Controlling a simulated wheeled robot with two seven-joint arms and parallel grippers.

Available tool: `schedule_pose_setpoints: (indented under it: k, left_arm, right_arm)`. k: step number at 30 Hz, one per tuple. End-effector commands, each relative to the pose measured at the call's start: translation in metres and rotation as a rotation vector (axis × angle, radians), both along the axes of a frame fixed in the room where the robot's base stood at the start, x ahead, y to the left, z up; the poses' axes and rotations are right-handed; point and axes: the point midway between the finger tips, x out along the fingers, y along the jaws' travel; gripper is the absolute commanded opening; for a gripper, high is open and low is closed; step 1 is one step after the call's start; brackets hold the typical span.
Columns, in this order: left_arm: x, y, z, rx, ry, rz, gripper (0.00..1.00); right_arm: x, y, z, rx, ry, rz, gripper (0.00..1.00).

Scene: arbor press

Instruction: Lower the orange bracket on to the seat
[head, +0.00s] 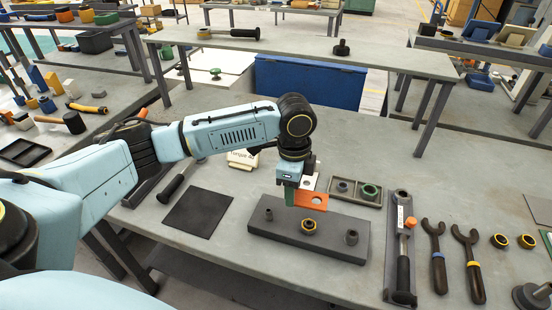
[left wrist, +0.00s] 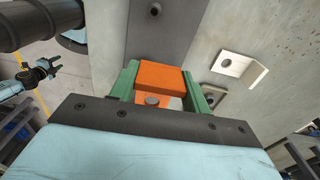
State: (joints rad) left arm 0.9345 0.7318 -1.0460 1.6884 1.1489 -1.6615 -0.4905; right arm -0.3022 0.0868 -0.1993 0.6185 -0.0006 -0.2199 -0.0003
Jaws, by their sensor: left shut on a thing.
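In the left wrist view the bracket (left wrist: 162,77) sits between the green fingers. The block (left wrist: 172,38) shows just beyond it, with one post in view. The block carries posts, and the middle one has a brass-coloured ring (head: 308,226). The bracket seems clear of the block. My right gripper (left wrist: 52,68) shows small at the left of the wrist view, with its fingers apart.
A tray with round parts (head: 357,191) stands behind the block. A pale bracket (left wrist: 238,66) lies on the table beside it. A tool in a grey holder (head: 401,250) and two dark wrenches (head: 436,256) lie to the right. A dark mat (head: 198,213) lies to the left.

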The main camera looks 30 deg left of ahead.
Motion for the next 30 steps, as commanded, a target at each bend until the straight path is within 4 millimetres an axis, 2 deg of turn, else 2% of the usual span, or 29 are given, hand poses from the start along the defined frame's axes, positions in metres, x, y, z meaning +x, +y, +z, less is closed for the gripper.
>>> schedule_pose_setpoints:
  k: [1, 7, 18, 24, 30]
  left_arm:
    - [0.002, 0.003, 0.006, -0.001, -0.002, -0.092, 0.21]
    - [0.009, 0.017, 0.009, -0.001, -0.016, -0.495, 0.21]
    - [0.016, 0.044, 0.012, 0.012, -0.033, -1.228, 0.21]
    - [0.017, 0.056, 0.010, 0.019, -0.032, -1.498, 0.21]
    - [0.017, 0.059, 0.007, 0.022, -0.032, -1.601, 0.21]
  right_arm:
    - [0.001, 0.003, 0.013, 0.004, -0.001, -0.002, 0.43]
    - [0.002, 0.010, 0.038, 0.013, -0.003, -0.004, 0.43]
    - [0.003, 0.008, 0.083, 0.011, -0.005, -0.003, 0.43]
    - [0.003, 0.005, 0.097, 0.006, -0.005, -0.001, 0.43]
    - [0.003, 0.004, 0.099, 0.005, -0.004, -0.002, 0.43]
